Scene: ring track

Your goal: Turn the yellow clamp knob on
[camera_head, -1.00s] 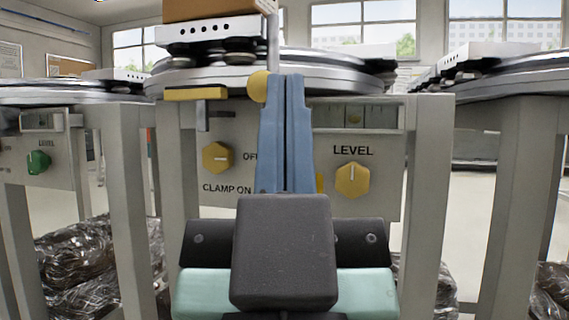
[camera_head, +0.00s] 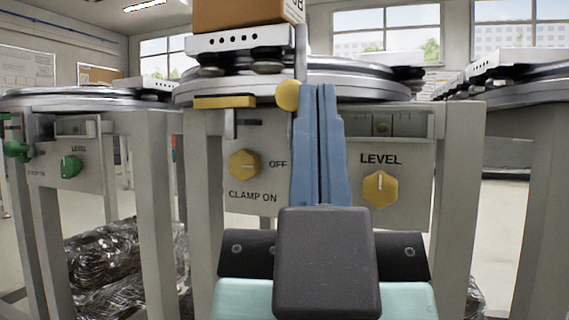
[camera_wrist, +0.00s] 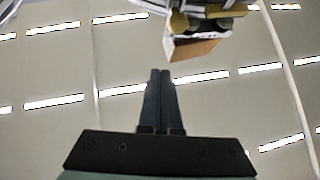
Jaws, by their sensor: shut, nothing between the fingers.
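The yellow clamp knob (camera_head: 244,165) is on the grey front panel (camera_head: 262,138), with "OFF" to its right and "CLAMP ON" below it. Its pale pointer line lies about level, pointing right toward "OFF". My gripper (camera_head: 319,88) points upward with its blue fingers together and empty, to the right of the knob and apart from it in the picture. The fingers cover part of the panel between the two knobs. In the wrist view my gripper (camera_wrist: 160,72) is also shut and points up toward the ceiling. The clamp knob cannot be made out there.
A second yellow knob (camera_head: 380,189) sits under "LEVEL". A yellow ball (camera_head: 288,95) shows beside my fingertips. Above are the track (camera_head: 350,88), a yellow bar (camera_head: 224,102) and a cardboard box (camera_head: 240,14). A neighbouring stand with a green knob (camera_head: 70,166) is at left.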

